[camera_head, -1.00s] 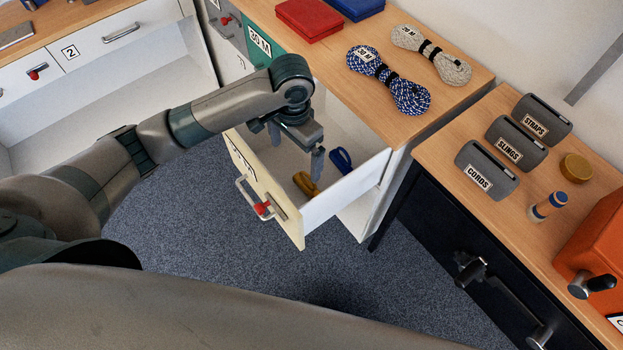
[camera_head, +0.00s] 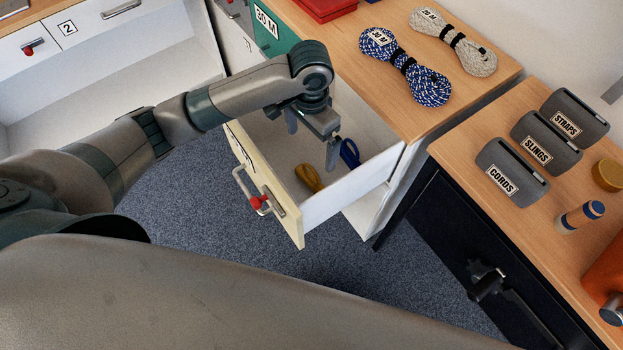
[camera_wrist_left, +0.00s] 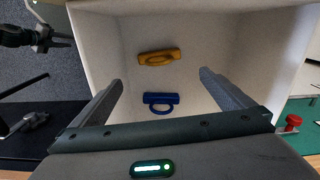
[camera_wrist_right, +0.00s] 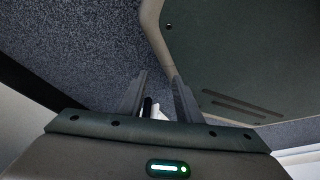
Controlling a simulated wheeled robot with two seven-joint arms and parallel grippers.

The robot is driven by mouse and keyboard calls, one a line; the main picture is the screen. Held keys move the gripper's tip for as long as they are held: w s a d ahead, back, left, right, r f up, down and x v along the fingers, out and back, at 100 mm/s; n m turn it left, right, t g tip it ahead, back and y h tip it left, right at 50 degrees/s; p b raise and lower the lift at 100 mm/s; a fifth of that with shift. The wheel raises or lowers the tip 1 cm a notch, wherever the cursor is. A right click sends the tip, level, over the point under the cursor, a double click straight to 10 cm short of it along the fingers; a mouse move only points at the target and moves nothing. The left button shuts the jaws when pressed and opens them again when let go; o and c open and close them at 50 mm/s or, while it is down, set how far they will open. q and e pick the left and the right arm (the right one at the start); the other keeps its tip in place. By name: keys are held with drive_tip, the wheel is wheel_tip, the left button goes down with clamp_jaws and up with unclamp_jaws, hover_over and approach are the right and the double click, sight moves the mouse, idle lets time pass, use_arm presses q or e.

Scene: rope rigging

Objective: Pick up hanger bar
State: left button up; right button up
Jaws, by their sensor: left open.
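No thing here is labelled hanger bar. An open cream-fronted drawer (camera_head: 264,190) holds a yellow piece (camera_head: 309,178) and a blue piece (camera_head: 350,153). In the left wrist view, the yellow one (camera_wrist_left: 158,57) and the blue one (camera_wrist_left: 160,102) each look like a short straight bar with a loop, lying apart on the white floor. My left gripper (camera_head: 312,140) is open and empty over the drawer, fingers pointing down, one finger partly in front of the pieces. My right gripper (camera_wrist_right: 160,90) shows in its wrist view, fingers apart with a small white and black thing between them; whether it grips that is unclear.
Blue (camera_head: 405,67) and beige (camera_head: 453,42) rope coils lie on the wooden top behind the drawer. On the right bench stand grey bins marked CORDS (camera_head: 512,172), SLINGS (camera_head: 546,142) and STRAPS (camera_head: 574,115). The drawer walls bound the space around my left gripper.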

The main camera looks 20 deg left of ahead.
use_arm(q)
drive_tip(key=shift+f, duration=0.1)
drive_tip(key=p, duration=0.1)
hover_over(310, 179)
drive_tip(key=f, duration=1)
drive_tip(key=shift+w+f, duration=0.25)
drive_tip(key=shift+f, duration=0.85)
use_arm(e)
drive_tip(key=shift+g, duration=0.6)
drive_tip(key=shift+s+d+f, duration=0.1)
drive_tip(key=shift+s+d, duration=0.2)
drive_tip(key=shift+s, duration=0.4)
drive_tip(key=shift+s+d+f, duration=0.1)
drive_tip(key=shift+s+d, duration=0.15)
drive_tip(key=shift+s, duration=0.45)
drive_tip(key=shift+s+d+f, duration=0.1)
drive_tip(key=shift+s+d, duration=0.2)
drive_tip(key=shift+s, duration=0.4)
drive_tip(key=shift+w+r, duration=0.1)
drive_tip(key=shift+w, duration=0.05)
